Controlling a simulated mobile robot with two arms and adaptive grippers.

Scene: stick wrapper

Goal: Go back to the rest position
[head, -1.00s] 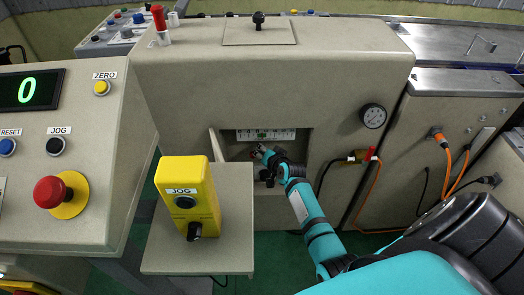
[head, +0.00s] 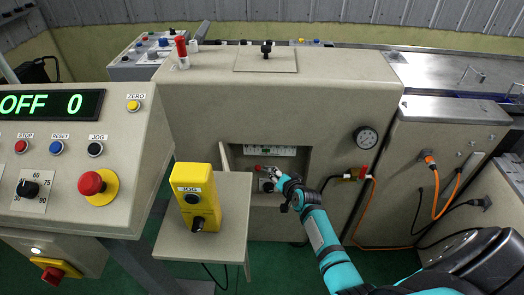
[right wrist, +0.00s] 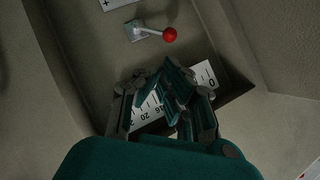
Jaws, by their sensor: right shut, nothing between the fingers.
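In the head view my right gripper (head: 268,177) is at the recess (head: 302,168) in the front of the beige machine (head: 310,90). In the right wrist view its fingers (right wrist: 165,82) are closed together with nothing held. They overlap the white numbered scale (right wrist: 147,112) in that view. A red-knobbed lever (right wrist: 169,34) shows beyond the fingertips, apart from them. My left gripper is not in view.
A small shelf (head: 232,240) carries a yellow JOG box (head: 196,180) left of my right arm. A control panel (head: 120,140) stands at the left. Cables (head: 395,246) and a gauge (head: 366,138) are at the right.

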